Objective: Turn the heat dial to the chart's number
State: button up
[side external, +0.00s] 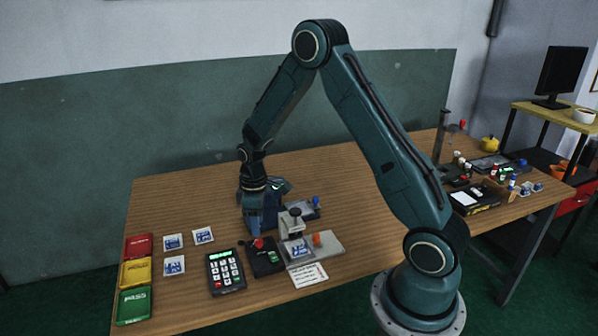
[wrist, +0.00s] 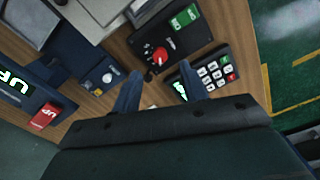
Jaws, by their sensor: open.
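The red heat dial (wrist: 160,56) sits on a black box (wrist: 178,42) with a green panel (wrist: 185,18) in the wrist view. It also shows in the side view (side external: 258,243). My gripper (wrist: 160,88) is open and empty, its fingers pointing down on either side of the dial's line but apart from it. In the side view my gripper (side external: 256,228) hangs just behind the dial box. A white printed card (side external: 308,275), perhaps the chart, lies at the table's front edge; its print is too small to read. The dial's setting cannot be read.
A keypad (side external: 226,271) stands left of the dial box. A press-like device (side external: 293,224) on a pale base stands right of it. Several blue-and-white packets (side external: 173,265) and red, yellow and green trays (side external: 135,304) lie at left. The table behind is clear.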

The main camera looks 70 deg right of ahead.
aim_at(259, 241)
jog(key=shift+f, duration=2.8)
grip_shut()
